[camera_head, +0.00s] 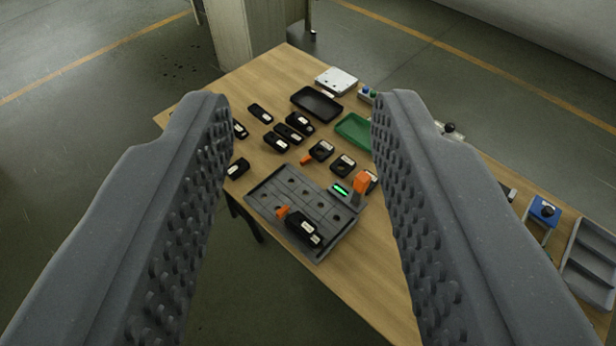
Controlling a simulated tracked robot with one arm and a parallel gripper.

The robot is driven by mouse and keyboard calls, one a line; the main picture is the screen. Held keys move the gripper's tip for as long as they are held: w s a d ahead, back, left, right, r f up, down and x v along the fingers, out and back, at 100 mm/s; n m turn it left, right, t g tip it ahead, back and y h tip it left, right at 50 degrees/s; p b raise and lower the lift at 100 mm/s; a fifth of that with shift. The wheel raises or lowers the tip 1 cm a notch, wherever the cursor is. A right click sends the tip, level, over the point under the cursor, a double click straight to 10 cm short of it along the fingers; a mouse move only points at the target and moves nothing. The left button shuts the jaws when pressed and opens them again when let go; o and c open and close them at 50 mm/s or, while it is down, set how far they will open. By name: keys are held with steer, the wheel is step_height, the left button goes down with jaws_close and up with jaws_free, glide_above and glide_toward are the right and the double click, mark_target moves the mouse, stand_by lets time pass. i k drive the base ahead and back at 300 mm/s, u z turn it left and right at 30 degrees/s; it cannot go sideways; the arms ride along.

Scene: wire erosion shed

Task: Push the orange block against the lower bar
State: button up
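My gripper (303,100) is open and empty, its two grey studded fingers reaching over the table from both sides. Below and beyond them, a grey fixture plate (272,190) with holes and ridges lies on the wooden table. An orange block (361,182) stands upright at the plate's right corner, beside a lit green strip (340,188). Another orange piece (282,212) is on the plate, touching or close to a black part (303,228). A small orange piece (306,160) lies behind the plate. I cannot tell which ridge is the lower bar.
Several black parts (276,142) with white labels lie behind the plate. A black tray (316,104), a green tray (354,130) and a white box (336,81) stand farther back. A blue button box (544,211) and a grey compartment tray (590,262) are at right. Table in front right is clear.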

mark_target(285, 210)
steer(key=z, duration=0.25)
steer(key=i, duration=1)
steer(key=u, duration=0.05)
